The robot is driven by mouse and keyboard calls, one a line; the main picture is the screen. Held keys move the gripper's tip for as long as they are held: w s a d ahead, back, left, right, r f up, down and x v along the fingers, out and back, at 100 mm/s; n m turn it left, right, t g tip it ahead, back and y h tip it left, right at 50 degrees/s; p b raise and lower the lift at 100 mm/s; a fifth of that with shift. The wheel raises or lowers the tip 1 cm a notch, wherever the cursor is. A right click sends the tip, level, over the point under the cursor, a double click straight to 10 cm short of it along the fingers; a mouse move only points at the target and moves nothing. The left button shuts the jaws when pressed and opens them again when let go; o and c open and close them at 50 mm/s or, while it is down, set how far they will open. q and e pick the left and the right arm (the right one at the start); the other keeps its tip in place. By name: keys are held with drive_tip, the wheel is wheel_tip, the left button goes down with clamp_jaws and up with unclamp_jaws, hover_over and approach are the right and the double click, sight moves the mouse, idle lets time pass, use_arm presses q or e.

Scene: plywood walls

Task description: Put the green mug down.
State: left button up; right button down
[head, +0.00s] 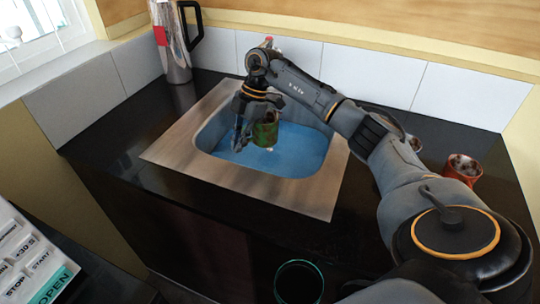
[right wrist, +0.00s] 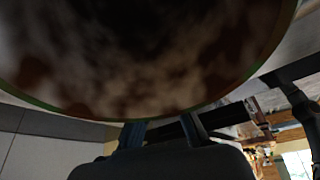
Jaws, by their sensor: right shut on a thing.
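The green mug (head: 266,131), with brownish patches, hangs above the blue-bottomed sink (head: 285,188) in the head view. My right gripper (head: 246,128) is shut on the mug, on its left side as seen there. In the right wrist view, the mug (right wrist: 150,55) fills the top as a blurred brown-and-grey round surface with a green rim, and the finger parts (right wrist: 165,131) show below it. Whether the mug touches the sink floor is hard to tell. My left gripper is not in view.
A steel jug (head: 174,45) with a black handle stands at the back left. The black counter (head: 112,150) left of the sink is clear.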

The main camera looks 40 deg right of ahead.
sight(272, 140)
drive_tip(key=d+f+m+t, duration=0.1)
drive_tip(key=d+m, duration=0.1)
drive_tip(key=m, duration=0.1)
drive_tip(key=d+f+m+t+h+b, duration=0.1)
drive_tip(key=d+m, duration=0.1)
drive_tip(key=m, duration=0.2)
drive_tip(key=w+d+f+m+t, duration=0.1)
drive_tip(key=d+f+m, duration=0.1)
drive_tip(key=m, duration=0.2)
drive_tip(key=shift+w+d+h+b, duration=0.1)
drive_tip(key=shift+d+h+b, duration=0.3)
wheel_tip(272, 140, down, 10)
drive_tip(key=shift+d+f, duration=0.1)
drive_tip(key=c, duration=1.4)
unclamp_jaws()
drive_tip(key=shift+f, duration=0.1)
drive_tip(key=shift+c, duration=0.2)
drive_tip(key=v, duration=1.2)
